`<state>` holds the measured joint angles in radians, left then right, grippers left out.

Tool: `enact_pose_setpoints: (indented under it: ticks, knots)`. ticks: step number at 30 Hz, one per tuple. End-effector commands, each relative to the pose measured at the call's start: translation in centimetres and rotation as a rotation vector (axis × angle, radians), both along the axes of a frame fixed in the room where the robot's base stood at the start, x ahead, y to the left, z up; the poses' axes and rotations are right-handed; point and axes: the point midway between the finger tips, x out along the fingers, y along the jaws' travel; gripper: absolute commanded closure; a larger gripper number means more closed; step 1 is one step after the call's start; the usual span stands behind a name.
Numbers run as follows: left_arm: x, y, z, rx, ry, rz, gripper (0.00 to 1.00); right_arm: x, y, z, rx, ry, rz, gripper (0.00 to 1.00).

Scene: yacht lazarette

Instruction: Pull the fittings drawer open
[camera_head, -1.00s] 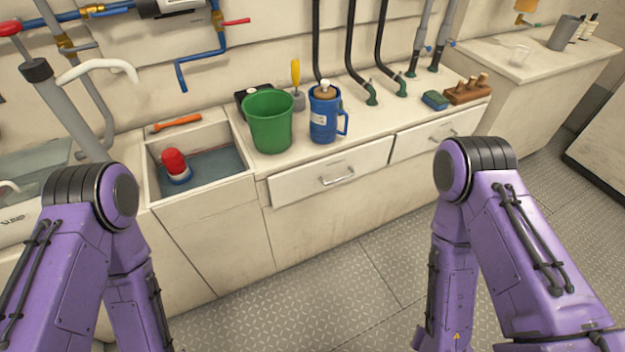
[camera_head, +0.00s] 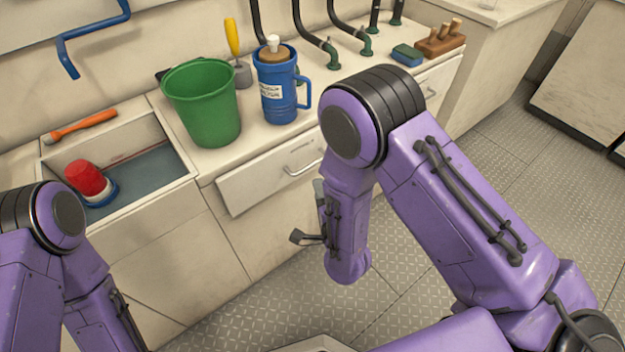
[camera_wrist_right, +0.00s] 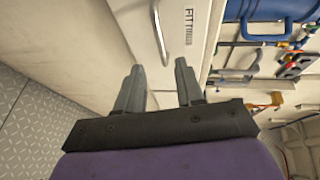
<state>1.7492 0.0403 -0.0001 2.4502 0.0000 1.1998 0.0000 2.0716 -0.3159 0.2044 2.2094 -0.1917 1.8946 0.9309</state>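The drawer (camera_head: 255,185) with a metal bar handle (camera_head: 305,168) sits shut in the counter front, below the green bucket and blue jug. In the right wrist view, its front (camera_wrist_right: 190,60) bears a label starting "FITTIN", and the handle (camera_wrist_right: 160,35) lies just beyond my fingertips. My right gripper (camera_head: 308,213) is open and empty, below and in front of the handle; its two fingers also show in the right wrist view (camera_wrist_right: 159,78), apart from the handle. My left arm is at the lower left, its gripper out of view.
A green bucket (camera_head: 205,105) and a blue jug (camera_head: 278,90) stand on the counter above the drawer. A sink (camera_head: 150,178) holding a red-topped object (camera_head: 87,178) is to the left. A second drawer (camera_head: 437,82) is partly behind my right arm. The floor in front is clear.

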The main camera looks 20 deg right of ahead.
Motion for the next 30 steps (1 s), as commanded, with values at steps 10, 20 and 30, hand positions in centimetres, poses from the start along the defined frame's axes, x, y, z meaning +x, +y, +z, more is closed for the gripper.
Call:
enact_pose_setpoints:
  ticks: [10,20,30]
  knots:
    - [0.1,0.0,0.3,0.0,-0.001,0.0,0.26,7.1,-0.7,-1.0,-0.003,0.002,-0.008,0.63]
    - [0.0,0.0,0.3,0.0,-0.001,0.0,0.26,9.5,-0.9,-1.6,-0.005,0.006,-0.007,0.63]
    - [0.0,0.0,0.3,0.0,-0.001,0.0,0.26,9.5,-0.9,-1.6,-0.006,0.007,-0.006,1.0]
